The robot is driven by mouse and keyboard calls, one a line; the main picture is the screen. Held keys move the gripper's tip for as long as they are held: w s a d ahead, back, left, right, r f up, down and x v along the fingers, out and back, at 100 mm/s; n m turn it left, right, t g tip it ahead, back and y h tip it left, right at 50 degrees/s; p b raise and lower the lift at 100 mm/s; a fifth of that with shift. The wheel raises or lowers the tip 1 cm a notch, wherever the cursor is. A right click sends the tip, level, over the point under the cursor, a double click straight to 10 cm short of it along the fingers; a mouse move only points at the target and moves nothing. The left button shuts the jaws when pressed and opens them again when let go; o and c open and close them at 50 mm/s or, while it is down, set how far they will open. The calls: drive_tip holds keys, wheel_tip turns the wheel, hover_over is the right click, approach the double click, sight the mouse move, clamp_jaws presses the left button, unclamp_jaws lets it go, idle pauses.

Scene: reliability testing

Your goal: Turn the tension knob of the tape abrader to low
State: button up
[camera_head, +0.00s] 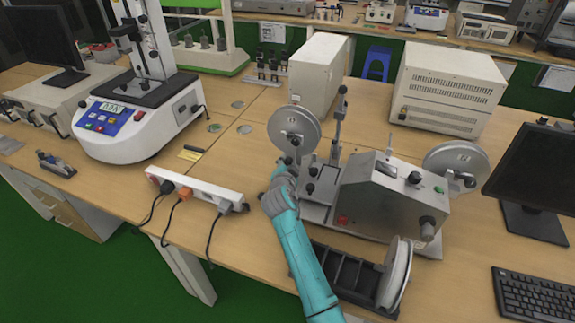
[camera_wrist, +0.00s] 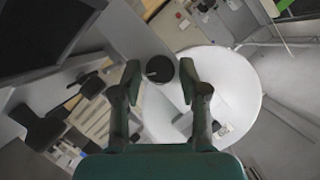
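The tape abrader (camera_head: 375,205) is a grey metal machine with a reel at each side, standing on the wooden table. In the wrist view a round black knob (camera_wrist: 160,69) with a light mark lies between my fingertips, in front of a pale disc (camera_wrist: 225,80). My gripper (camera_wrist: 160,74) is open, one finger on each side of the knob, with narrow gaps visible. In the head view my gripper (camera_head: 285,168) is just below the left reel (camera_head: 293,126); fingers and arm partly hide this area. I cannot tell the knob's setting.
A white power strip (camera_head: 205,188) with plugged cables lies left of my arm. A black tray (camera_head: 345,272) and a pale roll (camera_head: 397,275) are to its right. A white tester (camera_head: 135,125) stands at the left, a monitor (camera_head: 540,165) at the right.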

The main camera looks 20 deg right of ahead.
clamp_jaws()
drive_tip(key=n, duration=0.1)
drive_tip(key=n+g+h, duration=0.1)
drive_tip(key=n+g, duration=0.1)
drive_tip(key=n, duration=0.1)
drive_tip(key=shift+w+a+r+h, duration=0.15)
drive_tip(key=shift+a+h, duration=0.1)
drive_tip(key=shift+h, duration=0.15)
drive_tip(key=n+g+h, duration=0.1)
drive_tip(key=n+h, duration=0.1)
drive_tip(key=n, duration=0.1)
drive_tip(key=shift+w+a+n, duration=0.1)
drive_tip(key=shift+n, duration=0.2)
drive_tip(key=shift+a+n+g+h, duration=0.1)
drive_tip(key=shift+n+g+h, duration=0.5)
drive_tip(key=shift+n+h, duration=0.45)
drive_tip(key=n, duration=0.1)
drive_tip(key=n+h, duration=0.1)
drive_tip(key=n, duration=0.1)
drive_tip(key=shift+w+a+f, duration=0.1)
drive_tip(key=shift+f, duration=0.15)
drive_tip(key=n+h, duration=0.2)
drive_tip(key=n, duration=0.2)
drive_tip(key=shift+f, duration=0.2)
drive_tip(key=shift+n+h, duration=0.25)
